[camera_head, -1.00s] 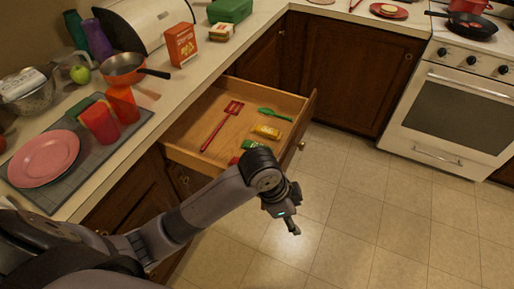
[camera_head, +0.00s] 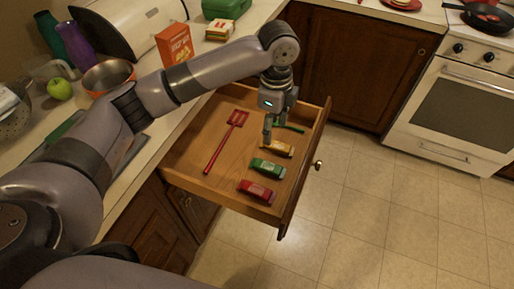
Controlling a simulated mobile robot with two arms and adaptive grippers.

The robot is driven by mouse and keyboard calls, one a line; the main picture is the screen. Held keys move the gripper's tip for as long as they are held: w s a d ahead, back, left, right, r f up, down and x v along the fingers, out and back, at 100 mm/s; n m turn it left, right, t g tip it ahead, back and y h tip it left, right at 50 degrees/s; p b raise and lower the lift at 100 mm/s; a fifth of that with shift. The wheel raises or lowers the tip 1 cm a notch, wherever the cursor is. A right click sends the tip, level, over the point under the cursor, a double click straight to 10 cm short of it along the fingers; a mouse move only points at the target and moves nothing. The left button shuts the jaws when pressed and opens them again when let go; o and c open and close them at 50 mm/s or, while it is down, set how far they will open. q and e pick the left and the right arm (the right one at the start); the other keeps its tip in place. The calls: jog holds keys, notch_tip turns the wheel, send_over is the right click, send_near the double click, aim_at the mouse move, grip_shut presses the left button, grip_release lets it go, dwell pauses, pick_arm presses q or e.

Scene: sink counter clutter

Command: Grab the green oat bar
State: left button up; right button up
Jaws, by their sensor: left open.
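The green oat bar (camera_head: 267,168) lies flat in the open wooden drawer (camera_head: 199,171), between a yellow bar (camera_head: 283,150) and a red bar (camera_head: 257,191). My left gripper (camera_head: 271,132) is open and points down over the drawer. Its fingertips are close to the left end of the yellow bar, beyond the green bar as seen from the head. I cannot tell whether they touch the yellow bar. The green bar is in clear view and nothing holds it. My right gripper is not in view.
A red slotted spatula (camera_head: 226,141) lies at the left in the drawer, and a green utensil (camera_head: 291,128) lies partly behind my gripper. The drawer front (camera_head: 307,165) stands out over the floor. An orange box (camera_head: 174,46) stands on the counter.

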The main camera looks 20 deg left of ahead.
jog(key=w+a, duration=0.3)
pick_arm(q)
send_over(271, 167)
notch_tip(271, 167, down, 5)
jog(key=f, duration=0.4)
jog(key=shift+w+a+p, duration=0.2)
jog(key=shift+a+p, duration=0.05)
jog(key=shift+p, duration=0.15)
notch_tip(271, 167, down, 2)
jog(key=shift+f, duration=0.15)
jog(key=shift+d+f, duration=0.1)
jog(key=shift+f, duration=0.15)
jog(key=f, duration=0.2)
jog(key=f+p, duration=0.1)
jog(key=shift+s+d+f, duration=0.1)
jog(key=shift+s+f, duration=0.1)
jog(key=shift+f, duration=0.7)
jog(key=c, duration=1)
jog(key=shift+c, duration=0.7)
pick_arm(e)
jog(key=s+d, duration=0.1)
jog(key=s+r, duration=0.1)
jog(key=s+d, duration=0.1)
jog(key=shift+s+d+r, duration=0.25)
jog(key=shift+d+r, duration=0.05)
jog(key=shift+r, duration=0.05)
pick_arm(q)
jog(key=shift+r, duration=0.1)
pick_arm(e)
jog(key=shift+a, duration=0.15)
